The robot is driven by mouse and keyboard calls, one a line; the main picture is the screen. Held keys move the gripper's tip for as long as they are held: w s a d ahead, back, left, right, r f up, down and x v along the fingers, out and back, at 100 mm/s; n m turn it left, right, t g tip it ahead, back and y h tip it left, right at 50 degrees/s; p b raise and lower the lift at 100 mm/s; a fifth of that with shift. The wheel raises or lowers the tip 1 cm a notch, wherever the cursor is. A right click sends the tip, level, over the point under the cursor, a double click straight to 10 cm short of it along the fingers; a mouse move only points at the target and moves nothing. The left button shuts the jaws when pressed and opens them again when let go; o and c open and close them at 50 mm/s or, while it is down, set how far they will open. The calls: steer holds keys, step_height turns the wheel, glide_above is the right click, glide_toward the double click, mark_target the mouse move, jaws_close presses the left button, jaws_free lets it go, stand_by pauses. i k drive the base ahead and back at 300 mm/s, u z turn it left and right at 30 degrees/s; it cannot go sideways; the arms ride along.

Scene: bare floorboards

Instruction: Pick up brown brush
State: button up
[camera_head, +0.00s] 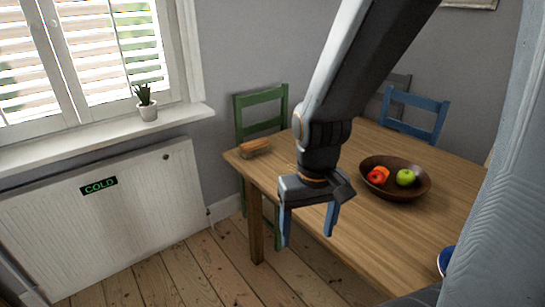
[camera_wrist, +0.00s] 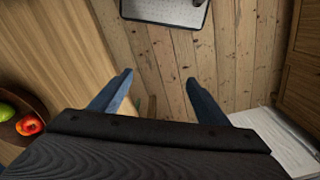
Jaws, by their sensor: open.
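The brown brush (camera_head: 255,147) lies on the left corner of the wooden table (camera_head: 350,230) in the head view. It is small, with a brown top and a paler lower part. My gripper (camera_head: 308,238) is open and empty, pointing down over the table's front edge, to the right of the brush and nearer the camera. In the wrist view my gripper (camera_wrist: 158,76) shows two blue fingers spread apart with floorboards between them. I do not make out the brush in the wrist view.
A dark bowl (camera_head: 397,190) with several fruits stands on the table, right of my arm. A green chair (camera_head: 262,108) and a blue chair (camera_head: 420,115) stand behind the table. A white radiator (camera_head: 110,220) is at left. The tabletop beside the brush is clear.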

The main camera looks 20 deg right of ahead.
mark_target(250, 149)
steer(key=k, duration=0.5)
steer(key=u, duration=0.65)
steer(key=i, duration=1.9)
steer(key=z, duration=0.9)
steer(key=i, duration=0.5)
steer(key=z, duration=0.45)
